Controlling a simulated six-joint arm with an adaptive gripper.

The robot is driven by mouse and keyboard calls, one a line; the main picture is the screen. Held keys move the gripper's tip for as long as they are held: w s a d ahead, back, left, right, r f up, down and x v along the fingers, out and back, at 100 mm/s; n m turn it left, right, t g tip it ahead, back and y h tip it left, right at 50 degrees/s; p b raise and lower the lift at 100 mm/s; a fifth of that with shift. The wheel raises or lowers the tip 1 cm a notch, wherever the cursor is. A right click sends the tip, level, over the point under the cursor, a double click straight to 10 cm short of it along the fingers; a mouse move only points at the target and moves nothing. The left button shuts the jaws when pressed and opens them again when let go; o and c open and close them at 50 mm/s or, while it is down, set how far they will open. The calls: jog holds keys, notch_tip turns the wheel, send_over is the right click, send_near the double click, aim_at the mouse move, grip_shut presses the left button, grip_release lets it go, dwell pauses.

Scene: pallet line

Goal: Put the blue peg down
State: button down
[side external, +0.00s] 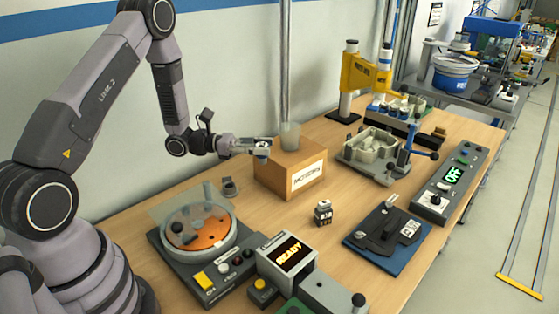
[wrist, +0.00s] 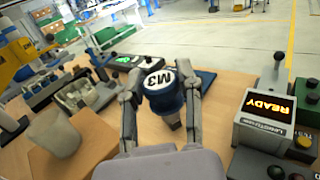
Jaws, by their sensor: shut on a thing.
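The blue peg (wrist: 165,88) sits between the two fingers of my gripper (wrist: 161,92) in the wrist view. It has a white top marked M3, a blue band and a darker lower end. My gripper is shut on it. In the side view my gripper (side external: 262,147) is beside the left edge of a wooden box, around the height of its top. The peg (side external: 262,156) shows there only as a small piece at the fingertips. Its lower end appears clear of the table.
A turntable device (side external: 200,240), a READY display box (side external: 287,258), a small dark-and-white block (side external: 323,212) and a blue-based fixture (side external: 387,238) stand around. Bare table (side external: 270,215) lies in front of the box.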

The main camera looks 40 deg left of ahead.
jog(key=shift+s+a+r+n+t+y, duration=0.1)
jog(key=shift+r+n+t+y, duration=0.2)
jog(key=shift+n+t, duration=0.25)
jog(key=shift+n+t+y, duration=0.95)
jog(key=shift+t+y, duration=0.2)
jog(key=shift+y, duration=0.05)
jog(key=shift+a+f+n+t+y, duration=0.15)
jog(key=shift+n+t+y, duration=0.7)
jog(key=shift+y, duration=0.65)
